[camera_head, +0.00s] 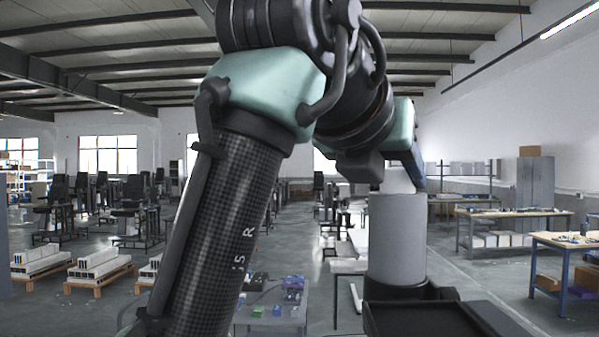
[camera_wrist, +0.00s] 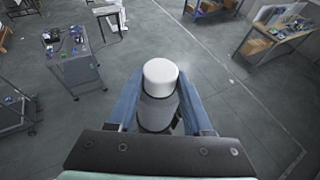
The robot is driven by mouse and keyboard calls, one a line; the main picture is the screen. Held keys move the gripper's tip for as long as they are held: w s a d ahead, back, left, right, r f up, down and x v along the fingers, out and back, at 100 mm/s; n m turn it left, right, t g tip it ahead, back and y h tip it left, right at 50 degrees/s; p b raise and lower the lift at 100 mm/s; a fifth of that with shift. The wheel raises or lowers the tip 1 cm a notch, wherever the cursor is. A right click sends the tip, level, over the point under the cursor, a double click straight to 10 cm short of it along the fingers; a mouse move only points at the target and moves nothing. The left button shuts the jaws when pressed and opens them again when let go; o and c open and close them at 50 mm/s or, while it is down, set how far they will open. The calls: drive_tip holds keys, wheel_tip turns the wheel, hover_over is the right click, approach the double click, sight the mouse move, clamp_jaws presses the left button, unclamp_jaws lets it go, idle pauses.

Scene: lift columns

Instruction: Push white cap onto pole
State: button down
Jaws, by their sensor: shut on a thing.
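The white cap (camera_head: 396,181) shows directly above the top of the thick grey pole (camera_head: 397,240) in the head view. It is partly hidden by my gripper (camera_head: 408,172), which comes down from above. In the wrist view the white cap (camera_wrist: 160,72) lies between the tips of the two blue fingers of my gripper (camera_wrist: 161,80), which is shut on it. The grey pole (camera_wrist: 157,112) shows below the cap between the fingers. Cap and pole look lined up, but I cannot tell whether the cap is seated on the pole or just above it.
A dark tray-like surface (camera_head: 445,318) lies at the pole's foot. Workbenches (camera_head: 512,218) stand to the right and a small cart (camera_head: 275,312) with coloured items stands left of the pole. Pallets with white boxes (camera_head: 98,264) lie far left. Open floor surrounds the pole.

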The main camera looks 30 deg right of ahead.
drive_tip(key=shift+f, duration=0.15)
drive_tip(key=c, duration=0.6)
unclamp_jaws()
drive_tip(key=o, duration=0.6)
drive_tip(key=shift+r, duration=0.3)
drive_tip(key=shift+r+p, duration=0.7)
drive_tip(key=shift+p, duration=0.25)
drive_tip(key=shift+r, duration=0.2)
wheel_tip(320, 180, up, 5)
drive_tip(key=p, duration=0.5)
